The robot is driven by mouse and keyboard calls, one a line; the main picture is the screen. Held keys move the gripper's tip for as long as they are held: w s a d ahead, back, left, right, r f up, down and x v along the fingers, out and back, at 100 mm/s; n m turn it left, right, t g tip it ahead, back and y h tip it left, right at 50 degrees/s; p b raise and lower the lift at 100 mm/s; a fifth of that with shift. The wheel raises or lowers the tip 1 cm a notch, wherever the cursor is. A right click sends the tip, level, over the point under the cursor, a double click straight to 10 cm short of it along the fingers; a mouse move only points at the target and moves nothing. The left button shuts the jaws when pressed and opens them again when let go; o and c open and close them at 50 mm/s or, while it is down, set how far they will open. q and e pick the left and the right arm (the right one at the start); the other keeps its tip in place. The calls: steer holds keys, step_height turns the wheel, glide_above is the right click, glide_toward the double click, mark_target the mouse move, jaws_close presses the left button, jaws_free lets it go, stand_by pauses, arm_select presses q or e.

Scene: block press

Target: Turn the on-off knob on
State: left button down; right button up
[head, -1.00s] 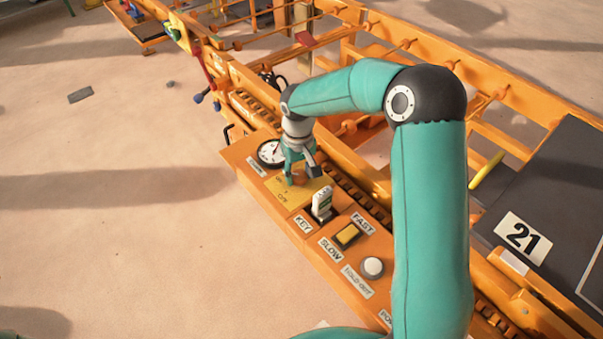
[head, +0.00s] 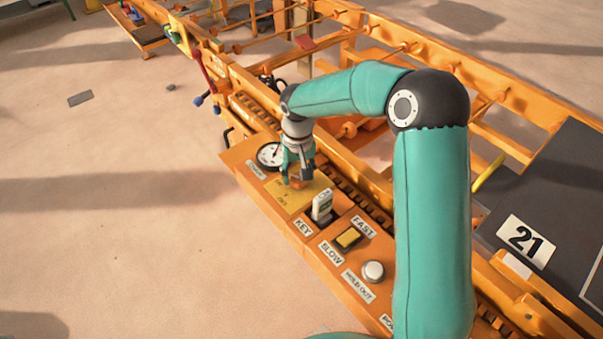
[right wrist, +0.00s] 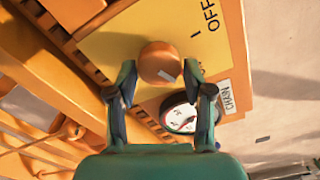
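The on-off knob (head: 300,183) is a small orange-brown round knob on a yellow plate (head: 283,197) of the orange control panel. In the right wrist view the knob (right wrist: 158,60) shows a pale mark on its edge nearest my gripper. The word OFF is printed beside it on the plate. My right gripper (head: 299,177) reaches down over the knob. In the right wrist view its fingers (right wrist: 161,68) are on both sides of the knob and look closed on it; exact contact is hard to see. My left gripper is not in view.
A round gauge (head: 270,155) sits just beyond the knob. Toward the front are a pale key (head: 322,205), a yellow fast/slow switch (head: 348,237) and a white hold-out button (head: 373,271). A chain and orange rails run along the panel's right side. Open floor lies left.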

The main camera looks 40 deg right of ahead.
mark_target(298, 177)
steer(key=shift+o, duration=1)
steer(key=shift+s, duration=0.1)
steer(key=shift+f, duration=0.1)
step_height(298, 177, up, 12)
steer(key=shift+a, duration=0.1)
